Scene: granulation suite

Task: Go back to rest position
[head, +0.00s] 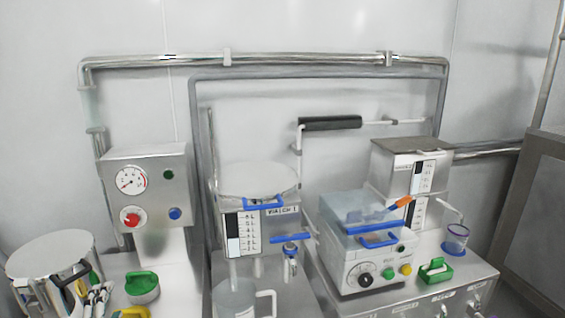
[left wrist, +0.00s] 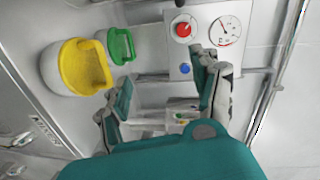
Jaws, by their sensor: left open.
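Nothing is between the fingers. Behind them is the grey control box with its gauge (left wrist: 226,30), red knob (left wrist: 183,29) and blue button (left wrist: 185,68). My right gripper is in neither view.
A green-handled lid (head: 142,288) and a yellow-handled item (head: 131,313) stand right of the gripper. A clear jug (head: 236,299), a hopper with a blue handle (head: 262,203) and a clear-lidded machine (head: 368,255) stand further right. The wall above is mostly bare, with pipes.

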